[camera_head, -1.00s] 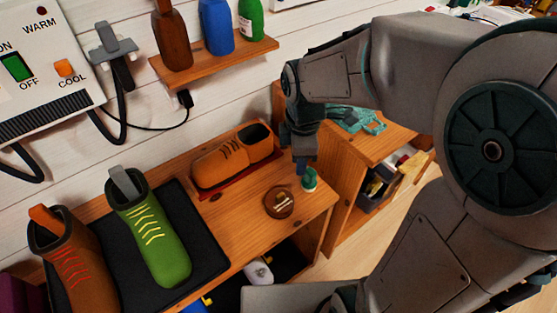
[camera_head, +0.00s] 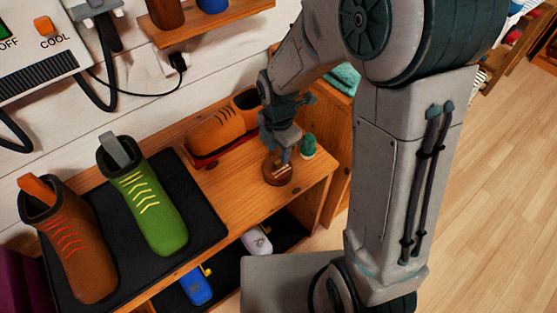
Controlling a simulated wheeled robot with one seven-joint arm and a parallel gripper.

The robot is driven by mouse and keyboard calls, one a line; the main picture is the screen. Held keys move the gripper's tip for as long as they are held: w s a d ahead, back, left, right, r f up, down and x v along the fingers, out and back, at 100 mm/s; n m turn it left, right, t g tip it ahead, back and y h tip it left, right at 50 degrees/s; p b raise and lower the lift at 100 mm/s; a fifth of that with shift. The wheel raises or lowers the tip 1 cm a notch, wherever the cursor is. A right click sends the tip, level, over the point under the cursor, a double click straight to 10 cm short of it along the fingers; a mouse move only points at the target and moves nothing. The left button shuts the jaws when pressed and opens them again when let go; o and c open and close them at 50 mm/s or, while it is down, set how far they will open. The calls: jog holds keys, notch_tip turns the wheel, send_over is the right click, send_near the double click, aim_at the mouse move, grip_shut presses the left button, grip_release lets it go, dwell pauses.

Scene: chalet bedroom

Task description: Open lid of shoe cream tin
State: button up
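The shoe cream tin (camera_head: 277,174) is a small round brown tin with a pale mark on top. It sits on the wooden bench top (camera_head: 232,204) near its front right edge. My gripper (camera_head: 284,157) points down directly at the tin's upper side, with its tip at or just above the lid. Whether it touches the lid cannot be told. The finger gap is too small and partly hidden to read. The lid appears to be on the tin.
A small green object (camera_head: 308,147) stands close right of the tin. A green shoe (camera_head: 150,208) and a brown shoe (camera_head: 78,245) stand on a black mat (camera_head: 207,222) at left. A wall shelf (camera_head: 205,24) is above.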

aim_at(279, 161)
notch_tip(279, 161, down, 5)
jog(key=shift+r+b, duration=0.1)
jog(key=shift+b, duration=0.2)
grip_shut()
jog(key=shift+d+r, duration=0.1)
